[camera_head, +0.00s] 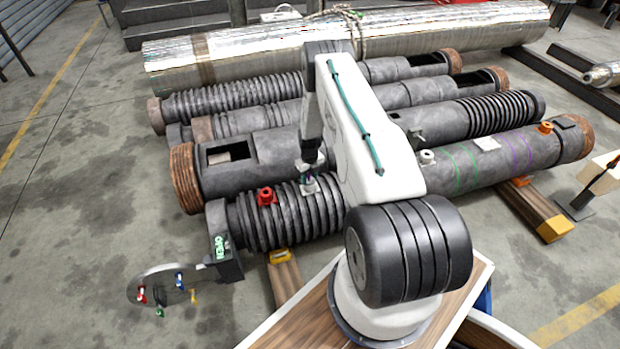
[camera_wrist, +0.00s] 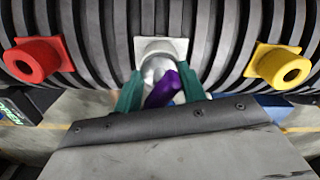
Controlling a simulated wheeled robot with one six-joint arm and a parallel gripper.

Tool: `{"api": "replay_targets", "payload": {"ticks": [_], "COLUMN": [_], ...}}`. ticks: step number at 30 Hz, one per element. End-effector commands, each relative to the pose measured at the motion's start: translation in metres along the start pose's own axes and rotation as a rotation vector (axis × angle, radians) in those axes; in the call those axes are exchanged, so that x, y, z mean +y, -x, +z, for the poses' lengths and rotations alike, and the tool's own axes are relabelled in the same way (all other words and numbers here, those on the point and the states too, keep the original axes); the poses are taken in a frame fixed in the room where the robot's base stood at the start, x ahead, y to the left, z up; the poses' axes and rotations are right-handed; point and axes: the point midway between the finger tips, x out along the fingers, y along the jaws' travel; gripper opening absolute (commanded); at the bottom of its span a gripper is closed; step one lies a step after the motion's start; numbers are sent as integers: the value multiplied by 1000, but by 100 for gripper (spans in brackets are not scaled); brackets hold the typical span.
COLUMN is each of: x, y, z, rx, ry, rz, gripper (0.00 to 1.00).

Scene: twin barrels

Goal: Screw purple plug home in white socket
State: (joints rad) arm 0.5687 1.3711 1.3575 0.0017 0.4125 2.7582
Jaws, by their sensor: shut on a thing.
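The white socket (camera_wrist: 158,46) sits on the ribbed dark barrel at the top middle of the wrist view. In the head view it shows as a small white square (camera_head: 309,187) below my gripper (camera_head: 311,170). In the wrist view my gripper (camera_wrist: 161,84) has its green fingers shut on the purple plug (camera_wrist: 171,86), right in front of the socket. The purple part looks slanted in the picture, with a pale rounded part beside it at the socket mouth. I cannot tell how deep the plug sits. The plug is not discernible in the head view.
A red socket (camera_wrist: 32,60) and a yellow socket (camera_wrist: 279,67) flank the white one. A round tray (camera_head: 150,270) with several coloured plugs stands at lower left. Another white fitting (camera_head: 427,157) and an orange one (camera_head: 545,127) sit farther right. Several barrels lie behind.

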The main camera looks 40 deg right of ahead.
Motion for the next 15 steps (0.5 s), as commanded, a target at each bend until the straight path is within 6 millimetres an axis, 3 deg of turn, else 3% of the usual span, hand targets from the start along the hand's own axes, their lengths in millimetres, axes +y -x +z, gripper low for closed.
{"api": "replay_targets", "payload": {"ticks": [3,9,10,12,15], "x": [0,0,0,0,0], "y": [0,0,0,0,0], "z": [0,0,0,0,0], "rx": [0,0,0,0,0], "ry": [-103,-112,-112,-112,-111], "rz": [0,0,0,0,0], "gripper": [9,9,46,66,66]}}
